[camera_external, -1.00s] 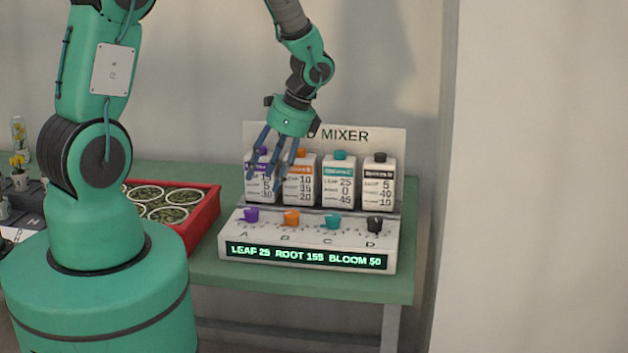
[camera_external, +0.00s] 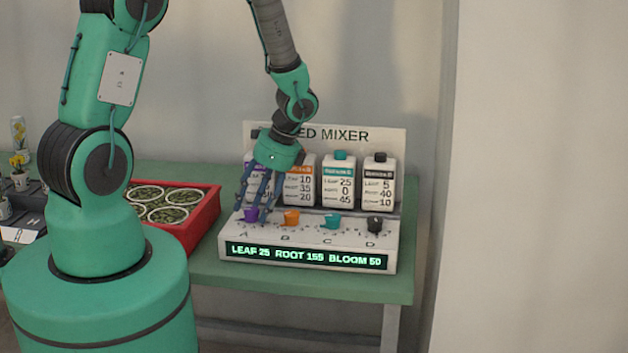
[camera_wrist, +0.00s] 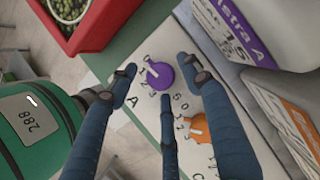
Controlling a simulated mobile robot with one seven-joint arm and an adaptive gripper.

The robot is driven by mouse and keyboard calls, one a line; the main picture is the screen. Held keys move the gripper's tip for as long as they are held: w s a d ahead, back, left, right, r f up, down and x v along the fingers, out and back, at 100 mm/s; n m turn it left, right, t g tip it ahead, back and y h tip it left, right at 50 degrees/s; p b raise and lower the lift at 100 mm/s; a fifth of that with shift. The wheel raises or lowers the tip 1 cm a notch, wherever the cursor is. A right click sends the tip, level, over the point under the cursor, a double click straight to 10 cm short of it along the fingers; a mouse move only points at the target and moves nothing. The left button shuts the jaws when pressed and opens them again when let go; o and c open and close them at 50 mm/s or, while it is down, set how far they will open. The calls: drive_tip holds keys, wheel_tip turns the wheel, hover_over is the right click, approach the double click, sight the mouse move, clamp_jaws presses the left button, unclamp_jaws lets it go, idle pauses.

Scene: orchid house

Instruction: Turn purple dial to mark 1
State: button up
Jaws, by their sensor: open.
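The purple dial (camera_external: 251,215), marked A, is the leftmost dial on the white mixer panel (camera_external: 310,241). In the wrist view the purple dial (camera_wrist: 161,77) has a small pale mark on its left side, with printed numbers around it. I cannot tell for sure which number it points at. My gripper (camera_external: 253,208) is open and low over the dial, fingers pointing down. In the wrist view my gripper (camera_wrist: 161,80) has its three blue fingers spread around the dial, with gaps still visible. I cannot tell whether any finger touches it.
An orange dial (camera_external: 291,218) is close to the right finger. Teal (camera_external: 332,222) and black (camera_external: 375,224) dials are farther right. Labelled bottles, such as the teal-capped one (camera_external: 339,181), stand close behind. A red tray (camera_external: 209,214) is left. The display (camera_external: 305,256) reads LEAF 25 ROOT 155 BLOOM 50.

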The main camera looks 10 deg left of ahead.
drive_tip(key=c, duration=1.2)
drive_tip(key=shift+o, duration=0.2)
drive_tip(key=shift+n, duration=0.3)
drive_tip(key=n+g+p, duration=0.1)
drive_tip(key=n, duration=0.1)
drive_tip(key=shift+w+n+p, duration=0.15)
drive_tip(key=shift+n+p, duration=0.25)
drive_tip(key=shift+a+n+g+p, duration=0.1)
drive_tip(key=shift+n+g+p, duration=0.5)
drive_tip(key=shift+n, duration=0.8)
drive_tip(key=o, duration=1.2)
drive_tip(key=shift+c, duration=0.2)
